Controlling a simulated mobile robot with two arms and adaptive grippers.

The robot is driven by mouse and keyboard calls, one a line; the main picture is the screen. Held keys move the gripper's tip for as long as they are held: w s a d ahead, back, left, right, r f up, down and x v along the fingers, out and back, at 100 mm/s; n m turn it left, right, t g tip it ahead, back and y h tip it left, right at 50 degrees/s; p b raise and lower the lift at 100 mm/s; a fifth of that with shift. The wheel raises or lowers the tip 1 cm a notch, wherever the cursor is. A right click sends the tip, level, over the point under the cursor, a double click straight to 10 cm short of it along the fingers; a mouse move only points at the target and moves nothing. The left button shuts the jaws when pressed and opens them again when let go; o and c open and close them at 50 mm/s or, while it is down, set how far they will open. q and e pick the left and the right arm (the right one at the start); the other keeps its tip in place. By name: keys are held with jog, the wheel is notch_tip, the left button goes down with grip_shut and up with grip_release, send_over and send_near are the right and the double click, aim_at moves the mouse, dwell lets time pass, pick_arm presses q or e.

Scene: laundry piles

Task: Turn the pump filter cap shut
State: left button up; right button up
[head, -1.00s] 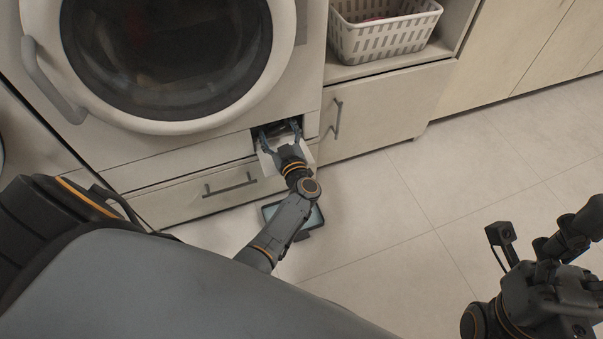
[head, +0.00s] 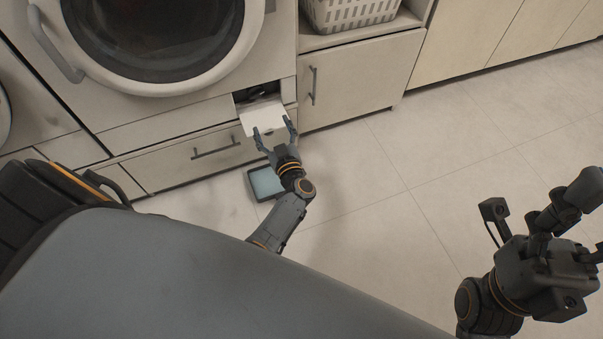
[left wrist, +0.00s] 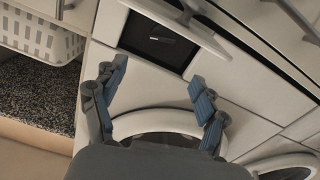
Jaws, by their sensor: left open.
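The pump filter compartment is a dark square opening low on the front of the washing machine (head: 190,88). Its white flap (head: 262,116) hangs open below it. In the left wrist view a small grey handle-like piece of the filter cap (left wrist: 160,39) shows inside the dark opening; its turn angle is unclear. My left gripper (head: 272,132) is open and empty, in front of the flap and apart from the opening. Its spread fingers also show in the left wrist view (left wrist: 158,85). My right gripper (head: 588,224) is at the right edge, partly cut off.
A shallow tray (head: 266,182) with a dark rim lies on the floor beside my left forearm. A closed drawer (head: 180,163) is left of the flap; a cupboard (head: 362,78) is right. A white basket (head: 350,12) sits above it. The floor at right is clear.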

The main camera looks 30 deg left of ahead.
pick_arm(q)
jog(key=s+d+f+m+h+p, duration=0.4)
jog(key=s+d+m+h+p, duration=0.6)
jog(key=p, duration=0.6)
jog(key=shift+d+f+h, duration=0.35)
jog(key=shift+d+h, duration=0.65)
jog(key=shift+d, duration=0.25)
